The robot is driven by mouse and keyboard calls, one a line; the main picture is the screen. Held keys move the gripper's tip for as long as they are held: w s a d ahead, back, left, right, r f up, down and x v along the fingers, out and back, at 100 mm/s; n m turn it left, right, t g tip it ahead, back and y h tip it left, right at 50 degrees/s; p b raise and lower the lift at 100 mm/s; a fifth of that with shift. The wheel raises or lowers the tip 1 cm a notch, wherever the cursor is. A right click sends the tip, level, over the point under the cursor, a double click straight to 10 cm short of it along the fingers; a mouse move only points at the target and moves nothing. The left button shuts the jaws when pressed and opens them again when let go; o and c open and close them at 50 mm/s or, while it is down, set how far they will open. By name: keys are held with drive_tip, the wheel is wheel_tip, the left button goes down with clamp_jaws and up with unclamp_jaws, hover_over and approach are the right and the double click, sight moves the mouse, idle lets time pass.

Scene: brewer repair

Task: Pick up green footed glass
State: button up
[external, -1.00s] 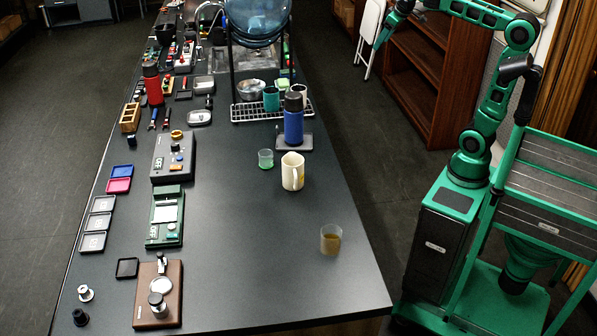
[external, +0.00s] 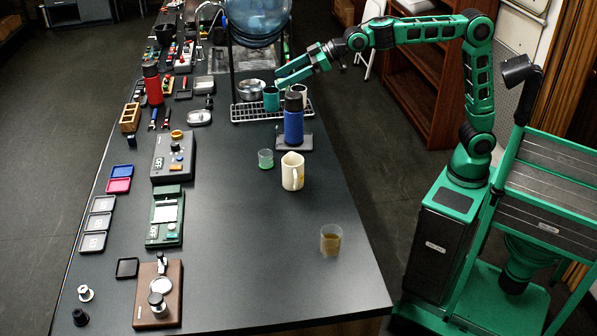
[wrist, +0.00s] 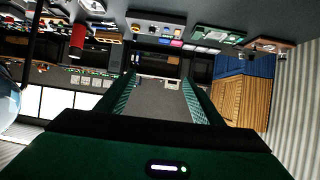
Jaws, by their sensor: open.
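The green footed glass (external: 265,159), a small clear tumbler with green at its bottom, stands upright on the dark counter. It is left of the cream mug and in front of the blue flask. My gripper (external: 278,79) is raised above the drying rack, farther back than the glass and apart from it. The wrist view shows its two green fingers (wrist: 161,82) spread, with nothing between them. I cannot make out the glass in the wrist view.
The cream mug (external: 292,171) and blue flask (external: 293,119) stand near the glass. A brown-bottomed glass (external: 330,241) stands near the front right. The counter's front middle is clear.

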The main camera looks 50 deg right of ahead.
drive_tip(key=s+a+f, duration=0.1)
drive_tip(key=a, duration=0.3)
approach(260, 158)
drive_tip(key=shift+w+d+f+y, duration=0.45)
drive_tip(key=shift+w+f, duration=0.2)
drive_tip(key=shift+f, duration=0.3)
drive_tip(key=shift+w+a+f, duration=0.1)
drive_tip(key=shift+w+f, duration=0.05)
drive_tip(key=shift+f, duration=0.2)
drive_tip(key=x, duration=0.4)
drive_tip(key=shift+w+a, duration=0.1)
drive_tip(key=shift+r+x, duration=0.2)
drive_tip(key=shift+x, duration=1.3)
drive_tip(key=shift+r+x, duration=0.2)
drive_tip(key=shift+x, duration=1.25)
drive_tip(key=shift+w+a, duration=0.15)
drive_tip(key=c, duration=1.2)
